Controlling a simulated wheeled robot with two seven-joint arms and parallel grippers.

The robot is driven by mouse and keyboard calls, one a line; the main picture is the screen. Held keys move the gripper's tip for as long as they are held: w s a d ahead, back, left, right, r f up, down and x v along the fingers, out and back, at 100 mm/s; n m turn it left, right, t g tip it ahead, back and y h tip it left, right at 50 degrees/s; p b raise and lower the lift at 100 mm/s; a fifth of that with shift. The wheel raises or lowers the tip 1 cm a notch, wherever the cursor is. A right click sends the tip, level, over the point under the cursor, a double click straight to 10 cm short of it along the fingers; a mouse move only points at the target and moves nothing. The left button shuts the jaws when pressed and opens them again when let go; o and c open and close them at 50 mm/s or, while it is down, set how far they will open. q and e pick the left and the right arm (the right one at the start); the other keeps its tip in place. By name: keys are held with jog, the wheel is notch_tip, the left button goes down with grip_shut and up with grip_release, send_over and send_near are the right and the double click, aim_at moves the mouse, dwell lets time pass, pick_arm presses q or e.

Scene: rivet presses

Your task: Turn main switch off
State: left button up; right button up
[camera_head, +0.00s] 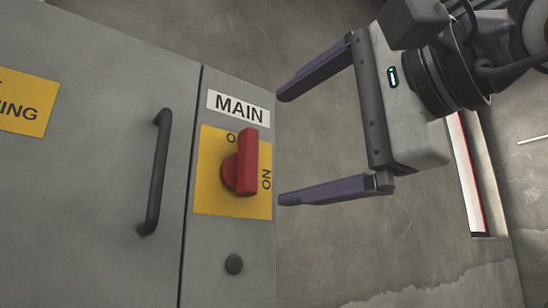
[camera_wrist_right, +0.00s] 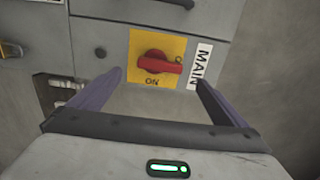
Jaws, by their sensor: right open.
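The main switch is a red rotary knob (camera_head: 243,164) on a yellow plate (camera_head: 213,190), under a white MAIN label (camera_head: 238,107) on a grey cabinet. In the head view its handle stands roughly upright; an "O" shows at upper left, partly hidden by the handle, and "ON" at the right. My right gripper (camera_head: 279,150) is open and empty, to the right of the knob and apart from it, fingers pointing left. In the right wrist view the knob (camera_wrist_right: 158,64) shows beyond and between the two spread fingers (camera_wrist_right: 157,84). My left gripper is not in view.
The grey cabinet door (camera_head: 90,160) has a dark vertical handle (camera_head: 155,172) left of the switch. A yellow warning sign (camera_head: 27,103) is at far left. A small dark round button (camera_head: 234,264) sits below the switch. A concrete wall (camera_head: 340,245) is behind, with free room before it.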

jog(key=shift+v, duration=1.25)
